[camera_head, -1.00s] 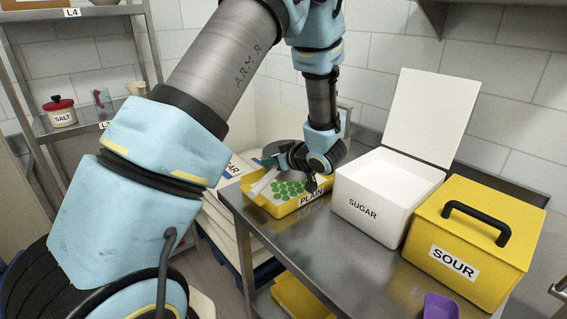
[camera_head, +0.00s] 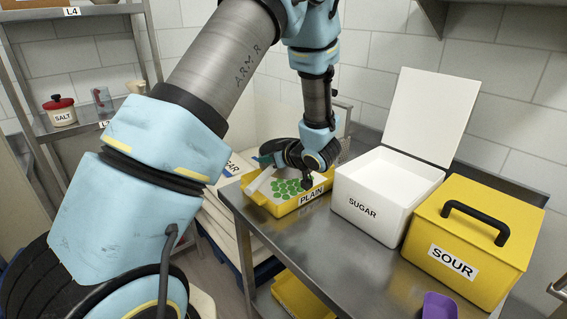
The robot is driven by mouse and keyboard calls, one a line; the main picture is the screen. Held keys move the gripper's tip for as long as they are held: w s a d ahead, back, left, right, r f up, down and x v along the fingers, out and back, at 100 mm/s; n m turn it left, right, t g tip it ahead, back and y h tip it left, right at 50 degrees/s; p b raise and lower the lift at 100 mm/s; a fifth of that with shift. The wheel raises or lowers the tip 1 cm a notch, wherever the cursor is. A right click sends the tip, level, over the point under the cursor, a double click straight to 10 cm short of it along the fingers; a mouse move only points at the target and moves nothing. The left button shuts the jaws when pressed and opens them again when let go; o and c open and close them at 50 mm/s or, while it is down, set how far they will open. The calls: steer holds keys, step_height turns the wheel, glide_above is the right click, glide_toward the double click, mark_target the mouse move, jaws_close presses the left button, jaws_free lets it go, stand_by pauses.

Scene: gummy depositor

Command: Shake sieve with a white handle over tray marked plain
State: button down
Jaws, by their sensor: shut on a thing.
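The yellow tray marked PLAIN (camera_head: 283,208) sits at the left end of the steel table, with several green gummies on a white bed. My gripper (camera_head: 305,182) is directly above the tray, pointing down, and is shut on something. Its fingers are dark and small in this view.
An open white SUGAR box (camera_head: 362,209) stands just right of the tray, lid raised. A yellow SOUR box (camera_head: 452,264) with a black handle is further right. A purple scoop (camera_head: 439,306) lies at the front. A SALT jar (camera_head: 60,110) is on the left shelf.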

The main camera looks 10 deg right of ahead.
steer(key=shift+s+d, duration=0.5)
steer(key=shift+s, duration=0.25)
steer(key=shift+w+a, duration=0.1)
steer(key=shift+w, duration=0.05)
steer(key=shift+w+a, duration=0.4)
steer(key=shift+w, duration=0.2)
steer(key=shift+w+a, duration=0.35)
steer(key=shift+w, duration=0.25)
steer(key=shift+s+d+r+p, duration=0.1)
steer(key=shift+s+d+p, duration=0.25)
steer(key=shift+s, duration=0.3)
steer(key=shift+s+d+p, duration=0.1)
steer(key=shift+s+d, duration=0.35)
steer(key=shift+s, duration=0.2)
steer(key=shift+w, duration=0.1)
